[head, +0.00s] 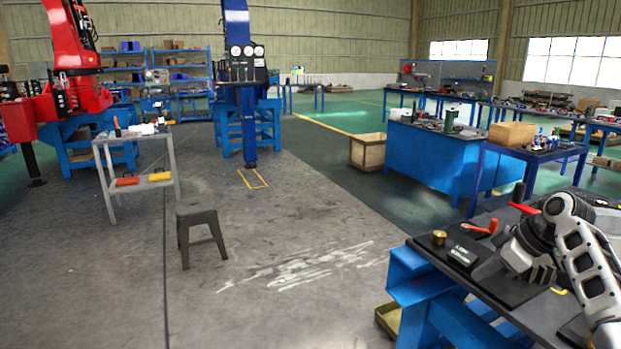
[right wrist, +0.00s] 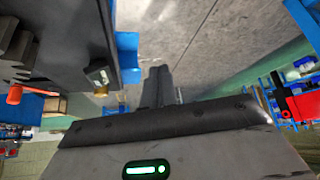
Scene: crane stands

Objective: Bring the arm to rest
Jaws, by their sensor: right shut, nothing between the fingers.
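My right arm comes in at the lower right of the head view, with white links and dark grey joints, bent over the dark tabletop. My right gripper (head: 485,267) is dark grey and sits low over that table, partly hard to tell from the dark things around it. In the right wrist view its two fingers (right wrist: 160,86) lie together, shut, with nothing between them. Beyond them are the table edge and concrete floor. My left gripper is not in view.
A toothed dark part (right wrist: 15,50) is near the gripper. A stool (head: 199,220) stands left on open floor.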

